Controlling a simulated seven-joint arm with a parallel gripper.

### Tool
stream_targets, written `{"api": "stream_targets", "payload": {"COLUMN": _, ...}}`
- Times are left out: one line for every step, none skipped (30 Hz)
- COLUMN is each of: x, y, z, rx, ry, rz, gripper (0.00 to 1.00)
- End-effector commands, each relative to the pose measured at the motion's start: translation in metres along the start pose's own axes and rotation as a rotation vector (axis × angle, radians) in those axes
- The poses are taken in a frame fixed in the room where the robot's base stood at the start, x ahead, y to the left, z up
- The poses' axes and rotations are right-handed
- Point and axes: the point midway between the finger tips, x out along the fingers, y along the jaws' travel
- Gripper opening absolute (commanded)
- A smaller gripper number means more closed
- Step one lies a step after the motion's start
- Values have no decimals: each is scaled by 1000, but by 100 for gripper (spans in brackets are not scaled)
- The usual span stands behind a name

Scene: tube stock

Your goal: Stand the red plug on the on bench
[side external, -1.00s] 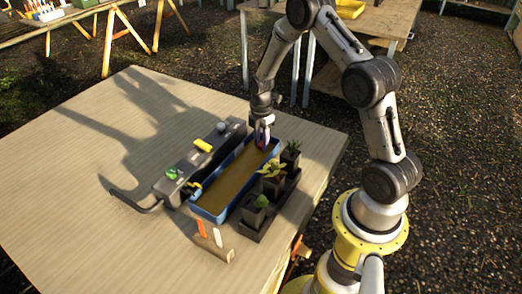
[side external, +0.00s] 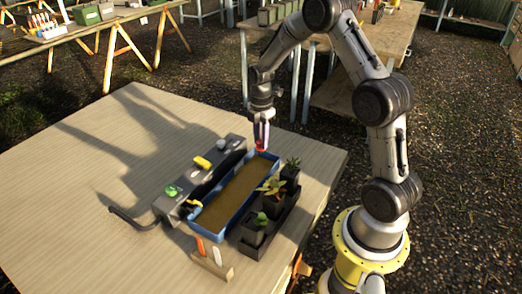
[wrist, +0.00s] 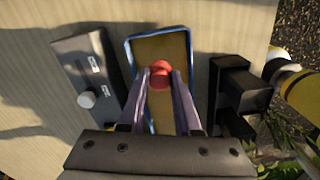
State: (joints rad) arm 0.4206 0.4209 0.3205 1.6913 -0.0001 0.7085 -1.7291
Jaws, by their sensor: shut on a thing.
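The red plug (wrist: 160,72) is held between the fingertips of my gripper (wrist: 161,84), which is shut on it. In the side view the red plug (side external: 261,149) hangs from my gripper (side external: 261,143) just above the far end of the blue tray (side external: 222,233), apart from its brown fill. A long grey bench (side external: 186,187) stands left of the tray. It carries a green piece (side external: 172,191), a yellow piece (side external: 202,162) and a white knob (side external: 221,144). The knob also shows in the wrist view (wrist: 87,100). Small white labels on the bench are too blurred to read.
A black holder (side external: 262,247) with several potted plants stands close along the tray's right side. A wooden block with orange and white markers (side external: 215,268) lies at the near end. A black hose or handle (side external: 133,220) curves from the bench. The table's left is clear.

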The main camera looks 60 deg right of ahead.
Motion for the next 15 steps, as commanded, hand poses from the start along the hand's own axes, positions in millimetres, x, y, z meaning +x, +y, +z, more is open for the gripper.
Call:
{"api": "stream_targets", "payload": {"x": -6, "y": 0, "z": 0, "rx": 4, "ry": 0, "rz": 3, "gripper": 0}}
{"api": "stream_targets", "payload": {"x": -9, "y": 0, "z": 1, "rx": 10, "ry": 0, "rz": 2, "gripper": 0}}
{"api": "stream_targets", "payload": {"x": -11, "y": -1, "z": 2, "rx": 25, "ry": 0, "rz": 0, "gripper": 0}}
{"api": "stream_targets", "payload": {"x": -12, "y": -2, "z": 3, "rx": 42, "ry": 0, "rz": 0, "gripper": 0}}
{"api": "stream_targets", "payload": {"x": -12, "y": -4, "z": 5, "rx": 67, "ry": 0, "rz": 0, "gripper": 0}}
{"api": "stream_targets", "payload": {"x": -12, "y": -6, "z": 8, "rx": 110, "ry": 0, "rz": -1, "gripper": 0}}
{"api": "stream_targets", "payload": {"x": -11, "y": -8, "z": 10, "rx": 150, "ry": 0, "rz": -1, "gripper": 0}}
{"api": "stream_targets", "payload": {"x": -10, "y": -11, "z": 14, "rx": 195, "ry": 0, "rz": -1, "gripper": 0}}
{"api": "stream_targets", "payload": {"x": -7, "y": -15, "z": 18, "rx": 265, "ry": 0, "rz": -2, "gripper": 0}}
{"api": "stream_targets", "payload": {"x": -5, "y": -18, "z": 21, "rx": 322, "ry": 0, "rz": -3, "gripper": 0}}
{"api": "stream_targets", "payload": {"x": -3, "y": -22, "z": 25, "rx": 384, "ry": 0, "rz": -3, "gripper": 0}}
{"api": "stream_targets", "payload": {"x": 0, "y": -27, "z": 30, "rx": 468, "ry": 0, "rz": -3, "gripper": 0}}
{"api": "stream_targets", "payload": {"x": 2, "y": -30, "z": 34, "rx": 532, "ry": 0, "rz": -3, "gripper": 0}}
{"api": "stream_targets", "payload": {"x": 3, "y": -34, "z": 37, "rx": 595, "ry": 0, "rz": -2, "gripper": 0}}
{"api": "stream_targets", "payload": {"x": 6, "y": -39, "z": 41, "rx": 678, "ry": 0, "rz": -2, "gripper": 0}}
